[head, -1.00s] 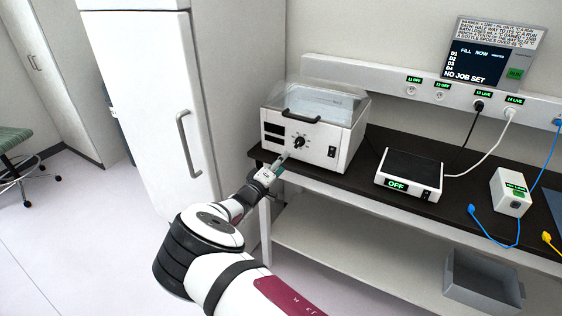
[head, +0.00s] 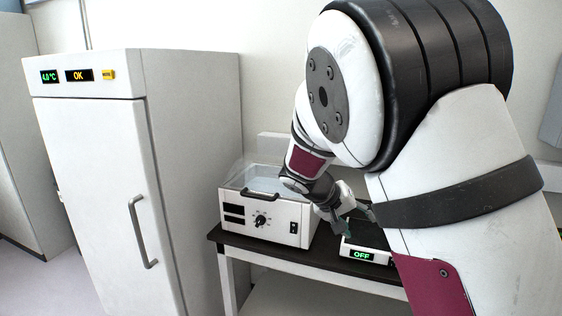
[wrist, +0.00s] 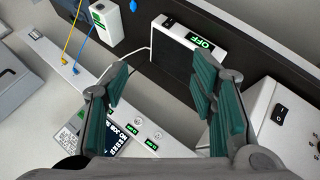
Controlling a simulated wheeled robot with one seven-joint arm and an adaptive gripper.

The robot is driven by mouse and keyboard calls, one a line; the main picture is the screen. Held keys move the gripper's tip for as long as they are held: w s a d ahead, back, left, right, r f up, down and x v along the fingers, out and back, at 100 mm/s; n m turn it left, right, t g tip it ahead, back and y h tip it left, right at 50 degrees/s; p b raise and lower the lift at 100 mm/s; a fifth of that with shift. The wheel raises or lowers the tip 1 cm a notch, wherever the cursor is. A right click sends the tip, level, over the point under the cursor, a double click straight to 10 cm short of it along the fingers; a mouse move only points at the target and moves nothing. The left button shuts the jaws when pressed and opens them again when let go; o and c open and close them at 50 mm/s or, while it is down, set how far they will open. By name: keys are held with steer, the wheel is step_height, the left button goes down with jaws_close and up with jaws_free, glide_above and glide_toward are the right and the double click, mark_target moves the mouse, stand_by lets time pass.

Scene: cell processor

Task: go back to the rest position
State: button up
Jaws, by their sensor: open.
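My arm is folded up large across the right half of the head view and hides much of the bench and wall there.
The water bath (head: 266,222) with a clear lid and front knob stands on the dark bench (head: 330,262). The flat device (head: 368,249) reads OFF; it also shows in the wrist view (wrist: 178,58). A white fridge (head: 100,190) reading OK stands left. A small white box (wrist: 108,24) has cables beside it.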

steer(key=s+r+y, duration=0.2)
steer(key=s+r, duration=0.1)
steer(key=s, duration=0.8)
steer(key=s+r+t+y, duration=0.1)
steer(key=s+r+y, duration=0.2)
steer(key=s, duration=0.8)
steer(key=s+r+n+y, duration=0.1)
steer(key=s+r+y, duration=0.2)
steer(key=s, duration=0.8)
steer(key=shift+d+r+b, duration=0.25)
steer(key=shift+r+b, duration=0.2)
steer(key=shift+r, duration=0.1)
